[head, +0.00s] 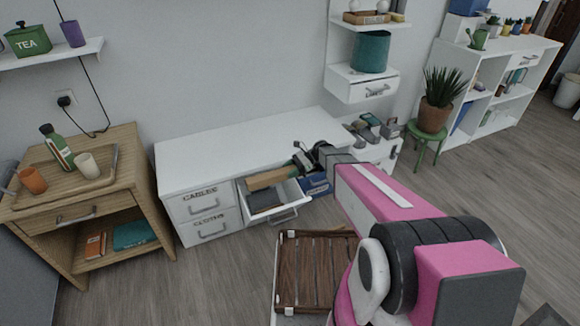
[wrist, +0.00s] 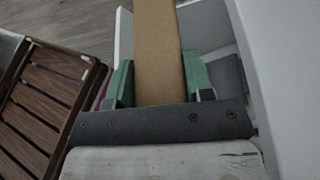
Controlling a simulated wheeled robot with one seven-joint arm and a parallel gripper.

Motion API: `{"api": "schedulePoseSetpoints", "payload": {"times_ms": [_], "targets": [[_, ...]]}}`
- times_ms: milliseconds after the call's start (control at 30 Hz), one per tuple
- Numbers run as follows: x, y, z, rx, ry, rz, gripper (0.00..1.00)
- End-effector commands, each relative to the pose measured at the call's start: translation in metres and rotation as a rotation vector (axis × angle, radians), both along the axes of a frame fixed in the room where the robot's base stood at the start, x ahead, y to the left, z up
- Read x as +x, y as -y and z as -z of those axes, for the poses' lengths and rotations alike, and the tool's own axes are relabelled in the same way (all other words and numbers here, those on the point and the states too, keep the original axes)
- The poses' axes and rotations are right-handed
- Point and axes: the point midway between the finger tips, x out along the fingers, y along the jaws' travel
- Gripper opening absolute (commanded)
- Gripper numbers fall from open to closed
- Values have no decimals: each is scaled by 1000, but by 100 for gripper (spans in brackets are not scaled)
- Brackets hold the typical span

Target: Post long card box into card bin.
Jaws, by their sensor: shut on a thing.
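The long card box (head: 268,178) is a plain brown bar. My gripper (head: 301,166) is shut on one end of it and holds it out to the left, above an open white drawer (head: 297,203) of the desk. In the wrist view the box (wrist: 158,52) runs away from me between the green fingers of my gripper (wrist: 160,85). A blue bin (head: 315,184) with an unreadable label stands by the drawer's right side, partly behind my arm. I cannot tell which container is the card bin. Dark flat things (head: 265,198) lie in the drawer.
The white desk top (head: 235,150) is clear on the left. A dark slatted wooden tray (head: 312,270) stands low in front of the drawer. A wooden side table (head: 75,190) stands at the left. A plant on a green stool (head: 437,113) stands at the right.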

Motion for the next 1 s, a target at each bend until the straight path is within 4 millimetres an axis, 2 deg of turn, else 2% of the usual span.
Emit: {"api": "schedulePoseSetpoints", "payload": {"times_ms": [700,1000], "targets": [[1,0,75,0,-2,-1,24],[0,0,95,0,-2,-1,24]]}}
